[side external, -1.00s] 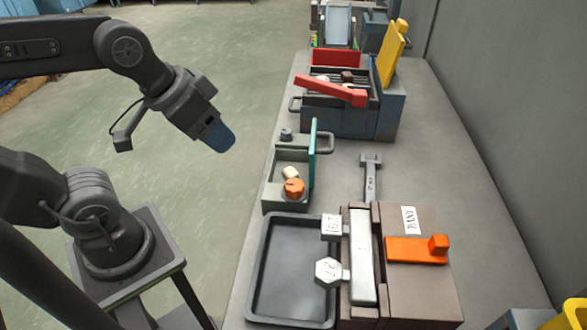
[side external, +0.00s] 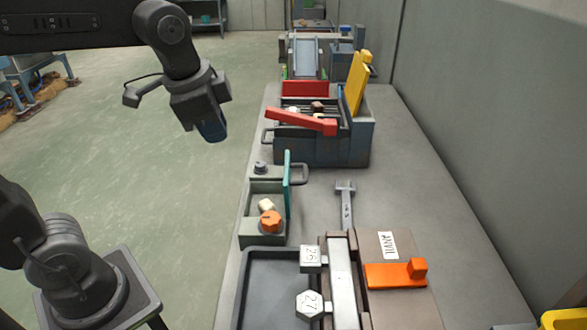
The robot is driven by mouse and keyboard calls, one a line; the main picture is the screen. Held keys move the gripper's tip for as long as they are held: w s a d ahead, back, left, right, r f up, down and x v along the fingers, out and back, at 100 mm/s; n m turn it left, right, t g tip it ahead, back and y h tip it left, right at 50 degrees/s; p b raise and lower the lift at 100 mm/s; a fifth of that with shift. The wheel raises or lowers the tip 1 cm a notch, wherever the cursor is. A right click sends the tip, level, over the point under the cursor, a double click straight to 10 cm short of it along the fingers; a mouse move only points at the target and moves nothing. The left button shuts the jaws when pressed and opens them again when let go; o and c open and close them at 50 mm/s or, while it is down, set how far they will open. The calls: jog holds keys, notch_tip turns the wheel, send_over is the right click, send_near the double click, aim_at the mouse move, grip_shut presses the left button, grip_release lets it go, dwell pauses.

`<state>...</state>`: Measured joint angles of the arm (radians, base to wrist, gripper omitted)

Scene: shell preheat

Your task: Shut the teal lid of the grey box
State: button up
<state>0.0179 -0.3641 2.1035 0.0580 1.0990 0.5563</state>
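The grey box (side external: 263,240) stands open at the left edge of the bench. Its teal lid (side external: 288,182) is raised upright along the box's right side. A cream piece (side external: 266,204) and an orange knob-like piece (side external: 270,222) show at the box. My gripper (side external: 213,132) hangs in the air to the left of the box and above it, pointing down, clear of the lid. Its blue tip shows, but I cannot see a gap between fingers or anything held.
A blue-grey toolbox (side external: 352,148) with a red bar (side external: 300,123) and a raised yellow lid (side external: 356,84) stands behind the box. A wrench (side external: 346,205) lies to the right.

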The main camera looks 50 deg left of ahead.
jog(key=w+m, duration=0.1)
jog(key=w, duration=0.1)
jog(key=w+m+g, duration=0.1)
jog(key=w+m, duration=0.2)
jog(key=w, duration=0.1)
jog(key=shift+w+r+g, duration=0.2)
jog(key=shift+r+g, duration=0.05)
jog(key=shift+g, duration=0.05)
grip_shut()
jog(key=m+g+y, duration=0.1)
jog(key=m+g, duration=0.1)
jog(key=m, duration=0.5)
send_over(297, 183)
jog(key=s, duration=0.4)
notch_tip(297, 183, down, 2)
jog(key=w+f+m+g+y, duration=0.1)
jog(key=w+f+m+g, duration=0.2)
jog(key=w+f+m, duration=0.65)
jog(key=x, duration=0.9)
jog(key=shift+a+f, duration=0.25)
jog(key=shift+a, duration=0.2)
jog(key=shift+s+a, duration=0.1)
jog(key=shift+s, duration=0.05)
